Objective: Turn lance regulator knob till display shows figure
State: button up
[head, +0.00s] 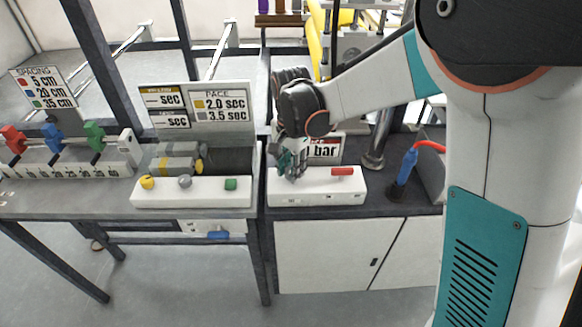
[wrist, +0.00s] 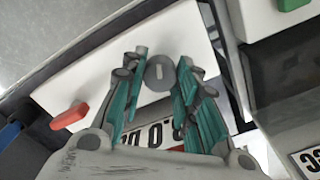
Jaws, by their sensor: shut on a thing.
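The lance regulator knob (wrist: 160,72) is a small grey round knob with a pale mark on its face. It sits on a white panel box (head: 317,187) and is hidden behind my fingers in the head view. My gripper (wrist: 162,76), with teal fingers, has its tips on both sides of the knob and is shut on it; it also shows in the head view (head: 290,172). The display (head: 327,149) is a white plate behind the box with "bar" readable. Its figure is partly hidden by my gripper, and the fingers also cover part of it in the wrist view (wrist: 160,134).
A red lever (head: 342,171) stands on the same box, right of my gripper. To the left is another white box with a yellow knob (head: 147,182), a grey knob (head: 185,181) and a green button (head: 231,184). A blue-handled lance (head: 406,167) with a red hose stands at right.

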jog(key=shift+n, duration=0.3)
jog(key=n+p, duration=0.1)
jog(key=n, duration=0.3)
jog(key=n+p, duration=0.1)
jog(key=n, duration=0.9)
jog(key=shift+n, duration=0.4)
jog(key=shift+n+p, duration=0.4)
jog(key=shift+n, duration=1.8)
jog(key=o, duration=1.1)
jog(key=shift+c, duration=0.2)
